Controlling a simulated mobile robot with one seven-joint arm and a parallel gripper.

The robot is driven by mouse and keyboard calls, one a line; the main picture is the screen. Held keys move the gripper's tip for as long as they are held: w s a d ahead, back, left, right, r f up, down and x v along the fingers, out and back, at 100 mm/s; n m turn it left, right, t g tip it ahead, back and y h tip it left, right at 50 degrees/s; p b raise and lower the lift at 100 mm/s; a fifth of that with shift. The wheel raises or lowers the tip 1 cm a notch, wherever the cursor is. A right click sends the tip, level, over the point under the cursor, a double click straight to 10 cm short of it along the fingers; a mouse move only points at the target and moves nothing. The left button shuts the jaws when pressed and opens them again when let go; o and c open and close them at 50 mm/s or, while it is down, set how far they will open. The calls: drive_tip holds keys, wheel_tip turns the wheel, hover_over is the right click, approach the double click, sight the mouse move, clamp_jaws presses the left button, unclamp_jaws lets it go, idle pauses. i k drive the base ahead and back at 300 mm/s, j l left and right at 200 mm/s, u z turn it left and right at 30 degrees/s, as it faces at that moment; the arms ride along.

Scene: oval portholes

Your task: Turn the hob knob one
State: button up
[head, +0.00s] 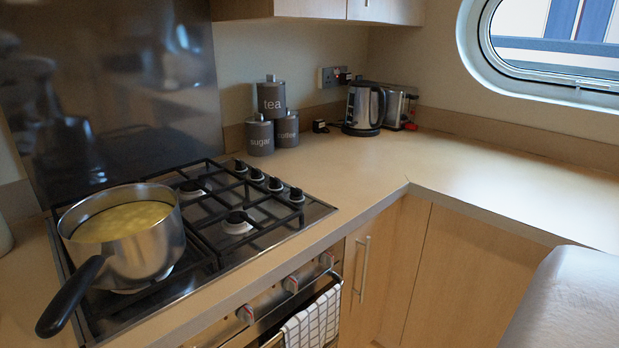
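The gas hob (315,212) is set in the counter at the left. Several small black hob knobs stand in a row along its right side: the farthest knob (240,166), a second knob (256,174), a third knob (275,184) and the nearest knob (296,195). I cannot tell which is knob one, nor read any knob's setting. No flame shows at the visible burners. My gripper is not in view.
A steel pot (145,245) with yellowish contents stands on the hob's left, its black handle (68,296) jutting forward. Oven knobs (290,284) and a checked towel (312,320) are below. Canisters (260,136) and a kettle (364,108) stand behind. The right counter (500,180) is clear.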

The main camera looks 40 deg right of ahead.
sight(296, 193)
drive_tip(key=l, duration=0.85)
drive_tip(key=k+l, duration=0.1)
drive_tip(key=l, duration=0.75)
drive_tip(key=i, duration=0.5)
